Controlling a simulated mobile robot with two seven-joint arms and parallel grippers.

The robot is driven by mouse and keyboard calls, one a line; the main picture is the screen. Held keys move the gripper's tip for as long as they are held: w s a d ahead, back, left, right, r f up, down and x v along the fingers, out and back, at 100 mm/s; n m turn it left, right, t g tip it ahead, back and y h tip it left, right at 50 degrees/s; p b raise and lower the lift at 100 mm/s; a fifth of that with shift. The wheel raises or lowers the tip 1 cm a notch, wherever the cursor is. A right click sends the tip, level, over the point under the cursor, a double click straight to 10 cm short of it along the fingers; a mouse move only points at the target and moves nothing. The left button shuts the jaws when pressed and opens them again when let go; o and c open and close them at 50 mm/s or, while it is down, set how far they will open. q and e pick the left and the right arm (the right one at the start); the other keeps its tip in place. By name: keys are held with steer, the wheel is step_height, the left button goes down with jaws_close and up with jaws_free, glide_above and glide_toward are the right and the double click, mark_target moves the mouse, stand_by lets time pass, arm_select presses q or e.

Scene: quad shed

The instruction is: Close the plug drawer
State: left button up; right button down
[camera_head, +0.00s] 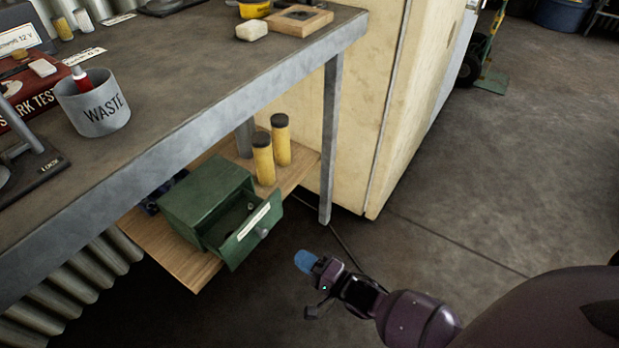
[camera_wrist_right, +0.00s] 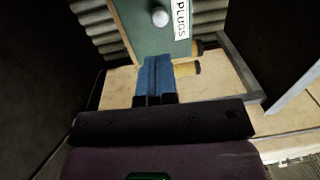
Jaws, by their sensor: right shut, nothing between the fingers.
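The plug drawer (camera_head: 250,234) is the green front of a small green cabinet (camera_head: 206,192) on the wooden shelf under the bench. It stands pulled out, with its inside showing and a few small dark items in it. In the right wrist view the drawer front (camera_wrist_right: 150,32) shows a round pale knob (camera_wrist_right: 160,17) and a "PLUGS" label. My right gripper (camera_head: 304,261) has blue fingertips, shut with nothing between them. It is to the right of the drawer front in the head view, apart from it. In the right wrist view its fingertips (camera_wrist_right: 156,62) point toward the drawer front. My left gripper is not in view.
Two yellow cylinders with dark caps (camera_head: 272,146) stand on the wooden shelf (camera_head: 178,250) behind the cabinet. A grey bench leg (camera_head: 331,140) stands right of the shelf. The bench top (camera_head: 200,60) overhangs the cabinet. The floor (camera_head: 480,190) at right is clear.

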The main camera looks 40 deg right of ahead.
mark_target(265, 235)
steer(key=x, duration=0.2)
steer(key=b+x, duration=0.1)
steer(key=x, duration=0.2)
steer(key=b+x, duration=0.1)
steer(key=x, duration=0.2)
steer(key=shift+a+f, duration=0.1)
steer(key=shift+f, duration=0.15)
steer(key=shift+w+a+r, duration=0.2)
steer(key=shift+w, duration=0.5)
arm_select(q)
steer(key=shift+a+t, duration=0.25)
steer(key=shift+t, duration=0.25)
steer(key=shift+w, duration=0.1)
